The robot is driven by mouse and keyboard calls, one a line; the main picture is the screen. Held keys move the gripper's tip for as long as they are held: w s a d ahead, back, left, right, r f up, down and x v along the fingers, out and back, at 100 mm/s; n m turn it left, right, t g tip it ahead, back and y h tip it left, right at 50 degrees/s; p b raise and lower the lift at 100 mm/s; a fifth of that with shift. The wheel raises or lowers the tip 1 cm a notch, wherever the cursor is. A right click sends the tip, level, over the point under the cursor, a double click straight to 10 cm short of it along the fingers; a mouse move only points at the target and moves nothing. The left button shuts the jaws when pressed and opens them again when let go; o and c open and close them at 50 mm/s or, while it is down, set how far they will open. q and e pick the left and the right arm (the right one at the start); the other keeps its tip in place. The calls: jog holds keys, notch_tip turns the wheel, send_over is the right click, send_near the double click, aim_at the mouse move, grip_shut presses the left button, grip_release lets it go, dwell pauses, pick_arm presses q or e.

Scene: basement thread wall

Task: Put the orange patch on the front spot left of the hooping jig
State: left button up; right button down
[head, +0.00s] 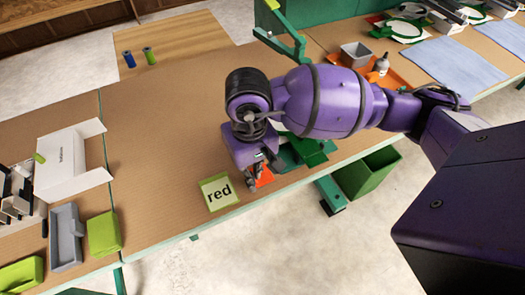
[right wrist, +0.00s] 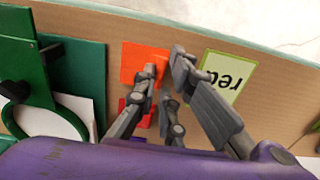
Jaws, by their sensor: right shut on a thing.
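The orange patch (right wrist: 135,62) is at the fingertips of my right gripper (right wrist: 163,65); it also shows beside the gripper in the head view (head: 265,177). The gripper (head: 256,181) is shut on the patch, at or just above the tabletop; I cannot tell whether the patch touches it. The green hooping jig (head: 303,151) is to the right of the gripper in the head view, partly hidden by my arm. In the right wrist view the jig (right wrist: 82,75) is on the left, with a green ring and white cloth. My left gripper is not in view.
A yellow-green card reading "red" (head: 217,192) lies left of the gripper, near the table's front edge. A red piece (right wrist: 131,103) lies partly hidden under the fingers. A white box (head: 72,165) and grey tray (head: 66,237) stand left. The brown tabletop (head: 160,140) between is clear.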

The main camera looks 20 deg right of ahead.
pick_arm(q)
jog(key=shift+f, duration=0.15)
pick_arm(e)
jog(key=shift+f, duration=0.15)
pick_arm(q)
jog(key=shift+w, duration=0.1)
